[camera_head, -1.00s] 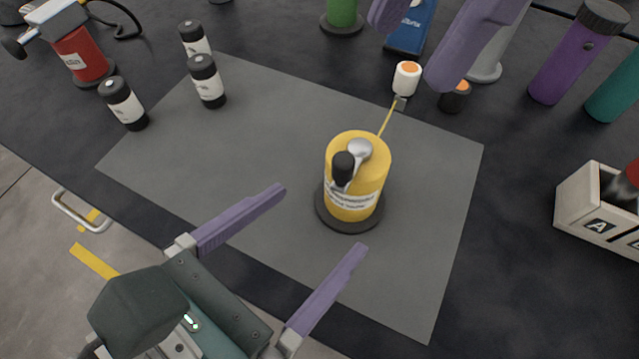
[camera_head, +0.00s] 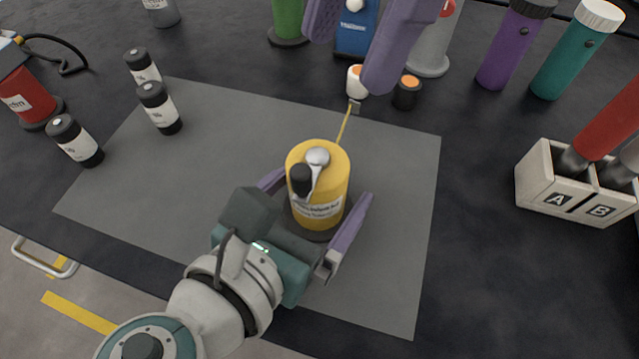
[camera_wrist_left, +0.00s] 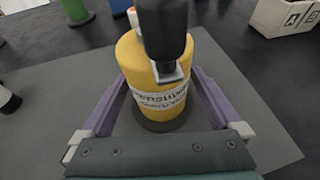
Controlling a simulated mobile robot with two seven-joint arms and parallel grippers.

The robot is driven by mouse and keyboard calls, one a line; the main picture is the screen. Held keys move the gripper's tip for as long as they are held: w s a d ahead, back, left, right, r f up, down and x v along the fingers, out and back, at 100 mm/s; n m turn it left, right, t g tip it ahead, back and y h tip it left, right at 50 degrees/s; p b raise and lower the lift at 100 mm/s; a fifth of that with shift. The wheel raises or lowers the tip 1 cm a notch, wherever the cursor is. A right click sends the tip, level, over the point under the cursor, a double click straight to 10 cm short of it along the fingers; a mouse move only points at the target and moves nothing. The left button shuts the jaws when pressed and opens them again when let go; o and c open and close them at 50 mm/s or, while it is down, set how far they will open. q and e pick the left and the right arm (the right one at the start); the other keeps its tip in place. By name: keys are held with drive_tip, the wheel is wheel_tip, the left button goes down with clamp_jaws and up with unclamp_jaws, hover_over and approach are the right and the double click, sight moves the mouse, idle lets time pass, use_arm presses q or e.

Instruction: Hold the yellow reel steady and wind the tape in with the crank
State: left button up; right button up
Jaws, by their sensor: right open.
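The yellow reel (camera_head: 325,205) stands upright on a dark round base on the grey mat. Its silver crank (camera_head: 317,157) with a black knob (camera_head: 300,180) is on top; in the left wrist view the knob (camera_wrist_left: 163,30) partly covers the reel (camera_wrist_left: 150,85). Yellow tape (camera_head: 344,127) runs from the reel to a small grey end piece (camera_head: 354,106) near the mat's far edge. My left gripper (camera_head: 318,200) is open, with its purple fingers on either side of the reel and gaps visible. My right gripper (camera_head: 349,62) is open above the far edge, away from the reel.
A white-and-orange cylinder (camera_head: 356,84) and a black-and-orange one (camera_head: 407,92) stand near the tape end. Several black-and-white bottles (camera_head: 160,108) are at left. A crate marked A and B (camera_head: 540,190) is at right. The grey mat (camera_head: 395,220) is clear right of the reel.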

use_arm(q)
clamp_jaws()
idle(0.6)
